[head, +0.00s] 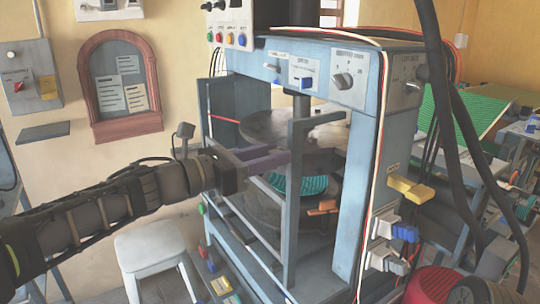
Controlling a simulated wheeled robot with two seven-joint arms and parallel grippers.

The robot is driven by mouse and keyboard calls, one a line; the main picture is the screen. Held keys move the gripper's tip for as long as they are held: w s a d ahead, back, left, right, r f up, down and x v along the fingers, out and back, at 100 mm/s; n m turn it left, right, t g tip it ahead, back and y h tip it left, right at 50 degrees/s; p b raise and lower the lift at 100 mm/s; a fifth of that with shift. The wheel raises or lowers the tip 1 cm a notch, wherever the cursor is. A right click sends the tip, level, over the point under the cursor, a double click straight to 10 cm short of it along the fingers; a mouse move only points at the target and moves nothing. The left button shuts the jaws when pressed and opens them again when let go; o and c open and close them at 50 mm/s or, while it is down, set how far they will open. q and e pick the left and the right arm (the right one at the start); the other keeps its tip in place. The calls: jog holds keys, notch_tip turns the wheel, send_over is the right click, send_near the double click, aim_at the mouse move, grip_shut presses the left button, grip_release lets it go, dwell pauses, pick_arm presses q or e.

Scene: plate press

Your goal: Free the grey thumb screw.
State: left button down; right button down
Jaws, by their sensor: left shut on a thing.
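My left gripper (284,160) reaches in from the left to the front of the plate press (368,170). Its fingers are shut at a grey upright bar (292,215) of the open frame in front of the plates. The exact grip point is small and partly hidden by the fingers. I cannot pick out the grey thumb screw for certain. A round dark upper plate (265,124) sits above a ribbed teal piece (312,185) and a lower round plate (250,212). My right gripper is not in view.
Thick black hoses (440,75) hang in front of the press's right side. A yellow block (412,189) and white-and-blue connectors (385,228) stick out there. A white stool (150,246) stands at lower left, below my left arm. A red round object (432,287) is at lower right.

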pick_arm(q)
jog(key=shift+n, duration=0.4)
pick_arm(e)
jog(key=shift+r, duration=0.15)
pick_arm(q)
jog(key=n+p, duration=0.5)
jog(key=n, duration=0.7)
jog(key=shift+w+a+n, duration=0.1)
jog(key=shift+n, duration=0.2)
jog(key=n+p, duration=0.4)
jog(key=n, duration=0.3)
jog(key=n+p, duration=0.5)
jog(key=n, duration=0.3)
jog(key=n+p, duration=0.4)
jog(key=n, duration=0.3)
jog(key=shift+f+p, duration=0.35)
jog(key=shift+p, duration=0.05)
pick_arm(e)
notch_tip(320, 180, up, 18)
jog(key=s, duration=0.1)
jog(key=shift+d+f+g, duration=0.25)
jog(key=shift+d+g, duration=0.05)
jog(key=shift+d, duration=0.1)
pick_arm(q)
jog(key=shift+n, duration=0.4)
